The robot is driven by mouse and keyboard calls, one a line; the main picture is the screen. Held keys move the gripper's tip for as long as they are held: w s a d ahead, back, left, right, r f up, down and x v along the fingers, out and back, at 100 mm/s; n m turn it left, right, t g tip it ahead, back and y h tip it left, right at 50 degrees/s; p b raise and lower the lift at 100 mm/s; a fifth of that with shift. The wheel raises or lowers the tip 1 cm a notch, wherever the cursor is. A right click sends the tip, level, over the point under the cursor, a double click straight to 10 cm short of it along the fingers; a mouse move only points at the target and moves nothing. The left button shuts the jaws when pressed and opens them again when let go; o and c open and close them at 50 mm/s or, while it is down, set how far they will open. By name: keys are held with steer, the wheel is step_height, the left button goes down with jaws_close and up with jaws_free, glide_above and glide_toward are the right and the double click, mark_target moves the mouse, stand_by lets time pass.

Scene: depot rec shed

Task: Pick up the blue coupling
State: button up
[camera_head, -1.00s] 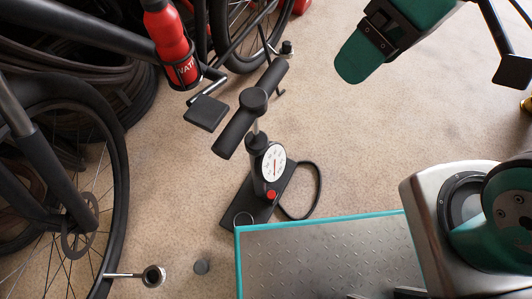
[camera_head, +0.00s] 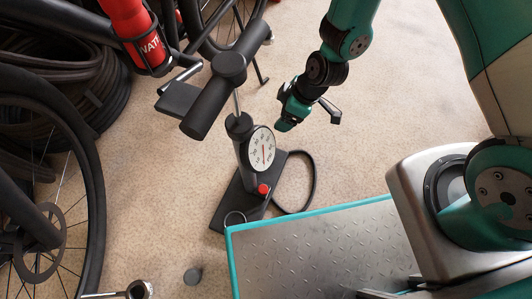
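I see no blue coupling in the head view. My gripper (camera_head: 287,122) hangs from my arm at the upper middle, right of the pump's gauge and above the floor. Its teal finger points down and left. I cannot make out the gap between its fingers or anything held in it.
A black floor pump (camera_head: 238,130) with a white gauge stands left of my gripper, its hose looping right. Bicycle wheels and a red bottle (camera_head: 130,25) are at the left. A metal tool (camera_head: 138,290) lies at the bottom left. The carpet at upper right is clear.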

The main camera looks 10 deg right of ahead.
steer(key=shift+n, duration=0.4)
steer(key=b+x, duration=0.2)
steer(key=x, duration=0.3)
steer(key=d+b+x, duration=0.1)
steer(key=b+x, duration=0.2)
steer(key=x, duration=0.2)
steer(key=s+d+f+b+x, duration=0.1)
steer(key=b+x, duration=0.1)
steer(key=x, duration=0.3)
steer(key=shift+d, duration=0.25)
steer(key=b+x, duration=0.6)
steer(key=shift+a+f, duration=0.1)
steer(key=c, duration=1)
steer(key=shift+r, duration=0.2)
step_height(320, 180, up, 20)
steer(key=p, duration=1.2)
